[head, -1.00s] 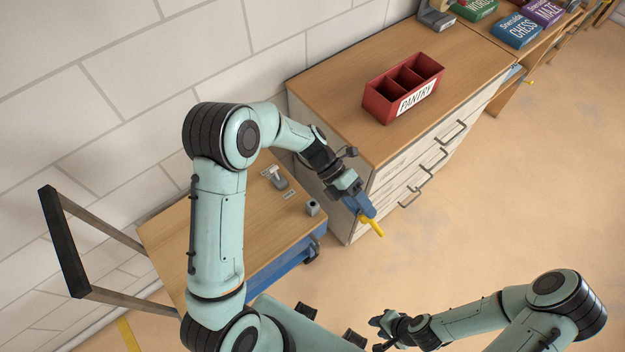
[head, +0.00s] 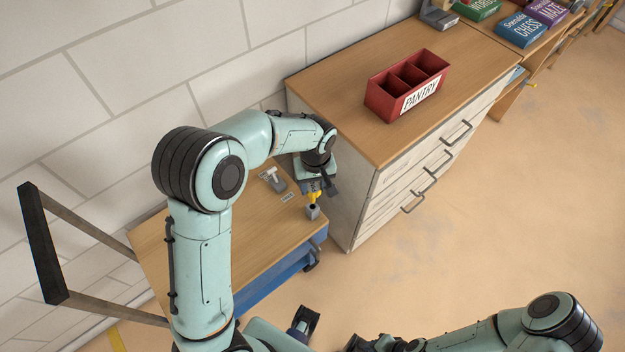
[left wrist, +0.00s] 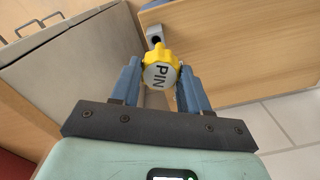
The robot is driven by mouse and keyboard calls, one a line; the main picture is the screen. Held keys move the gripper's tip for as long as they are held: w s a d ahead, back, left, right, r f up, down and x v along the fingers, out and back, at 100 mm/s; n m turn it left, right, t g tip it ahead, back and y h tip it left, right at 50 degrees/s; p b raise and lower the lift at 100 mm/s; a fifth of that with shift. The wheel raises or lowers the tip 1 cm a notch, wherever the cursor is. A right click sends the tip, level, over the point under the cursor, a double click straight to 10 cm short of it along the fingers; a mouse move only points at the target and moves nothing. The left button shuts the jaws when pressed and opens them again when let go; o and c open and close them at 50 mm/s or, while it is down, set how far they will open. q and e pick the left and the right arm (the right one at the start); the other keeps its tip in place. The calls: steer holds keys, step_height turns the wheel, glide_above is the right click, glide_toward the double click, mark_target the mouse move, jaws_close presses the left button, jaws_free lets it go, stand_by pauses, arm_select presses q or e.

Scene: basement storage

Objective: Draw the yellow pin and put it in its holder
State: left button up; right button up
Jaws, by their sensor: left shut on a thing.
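My left gripper (head: 312,188) is shut on the yellow pin (head: 315,197) above the front right corner of the wooden cart top (head: 190,245). In the left wrist view the pin's round knob (left wrist: 160,70), with PIN on its pale face, sits between the blue fingers. The small grey holder block (head: 312,212) stands at the cart's corner, right below the pin in the head view. It also shows past the knob in the left wrist view (left wrist: 154,34). The pin's shaft is hidden; I cannot tell whether its tip touches the holder. My right gripper (head: 358,344) is partly cut off at the bottom edge.
A small grey fitting (head: 275,180) stands on the cart behind the holder. A drawer cabinet (head: 345,200) is close to the right, with a red PANTRY bin (head: 380,103) on top. The cart's handle (head: 42,245) is at the left. The floor at right is clear.

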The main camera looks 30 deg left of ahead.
mark_target(313, 200)
arm_select(q)
steer(key=shift+w+a+r+m, duration=0.35)
steer(key=shift+w+a+m, duration=0.1)
steer(key=shift+w, duration=0.1)
steer(key=shift+r, duration=0.1)
steer(key=shift+r, duration=0.1)
steer(key=shift+f+b, duration=1.7)
steer(key=shift+f, duration=1.3)
steer(key=shift+f+b, duration=2.15)
steer(key=shift+f, duration=1.4)
steer(key=o, duration=1.2)
